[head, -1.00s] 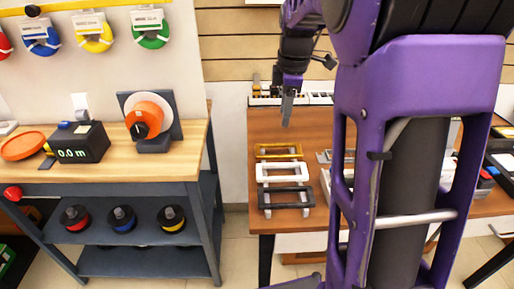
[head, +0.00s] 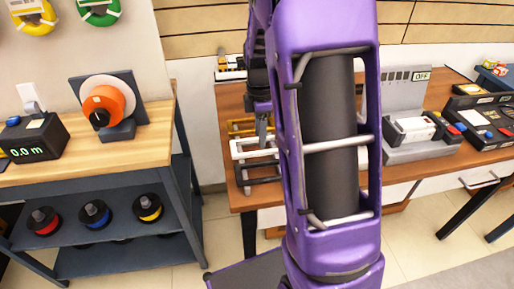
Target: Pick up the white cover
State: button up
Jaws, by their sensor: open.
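The white cover, a white open frame (head: 243,154), sits on the brown table between a yellow frame (head: 243,128) behind it and a black frame (head: 243,173) in front. My purple arm hides the right ends of all three. My gripper (head: 262,135) points down, at or just above the white frame's far edge in the picture. It is open, with nothing visible between its fingers, which show only as a narrow side-on shape. I cannot tell whether it touches the frame.
A grey device (head: 407,153) with a white and black block stands right of my arm on the brown table (head: 232,104). Black boxes (head: 482,122) lie farther right. A wooden-topped workbench (head: 95,150) with an orange spool (head: 112,106) stands at left.

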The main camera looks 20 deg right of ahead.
jog(key=shift+w+a+f+b, duration=0.1)
jog(key=shift+f+b, duration=0.15)
jog(key=shift+f, duration=1.15)
jog(key=shift+a+f+b, duration=0.1)
jog(key=shift+f+b, duration=0.1)
jog(key=shift+f, duration=1.15)
grip_shut()
